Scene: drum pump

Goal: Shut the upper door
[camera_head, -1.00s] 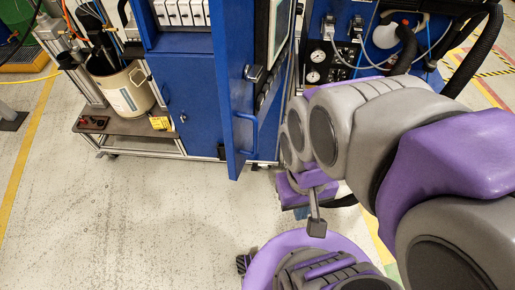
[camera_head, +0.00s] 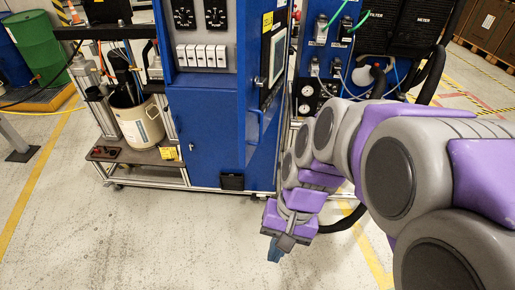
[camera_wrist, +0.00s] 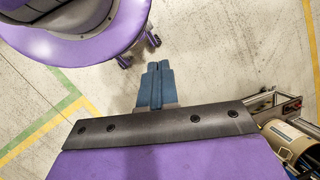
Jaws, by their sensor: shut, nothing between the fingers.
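The blue upper door (camera_head: 267,105) is at the right side of the blue cabinet (camera_head: 205,140) in the head view. It carries a screen (camera_head: 277,57) and a blue bar handle (camera_head: 254,128), and I see it at a steep angle. It looks swung out from the cabinet, but I cannot tell how wide any gap is. My gripper (camera_head: 274,252) is low over the floor, in front of and below the door, apart from it. In the wrist view its blue fingers (camera_wrist: 153,82) are together and empty, over bare floor. The door is not in the wrist view.
A cart shelf (camera_head: 135,155) with a beige bucket (camera_head: 139,122) stands left of the cabinet. A panel with gauges and hoses (camera_head: 318,65) is behind my arm. A green drum (camera_head: 36,42) is far left. The floor in front is clear.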

